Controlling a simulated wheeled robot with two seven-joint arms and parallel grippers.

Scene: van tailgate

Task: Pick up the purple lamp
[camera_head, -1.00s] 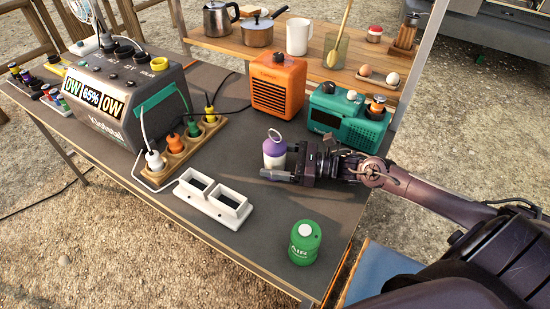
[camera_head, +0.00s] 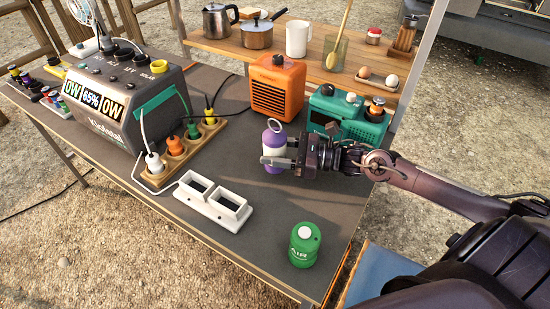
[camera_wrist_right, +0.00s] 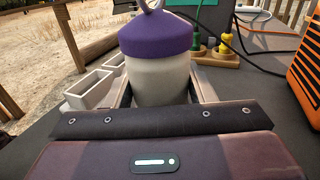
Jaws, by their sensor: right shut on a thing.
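The purple lamp (camera_head: 274,139) has a purple cap with a ring on top and a pale body. It stands upright near the middle of the dark table. My right gripper (camera_head: 277,163) comes from the right and is shut around its body. In the right wrist view the lamp's purple cap (camera_wrist_right: 155,36) and pale body (camera_wrist_right: 160,80) sit between my two fingers. I cannot tell whether its base touches the table. My left gripper is not in view.
An orange heater (camera_head: 278,86) and a teal radio (camera_head: 345,116) stand behind the lamp. A white two-opening holder (camera_head: 213,206) lies to the left, and a green canister (camera_head: 305,245) stands in front. A power station (camera_head: 120,95) and plug strip (camera_head: 183,150) are further left.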

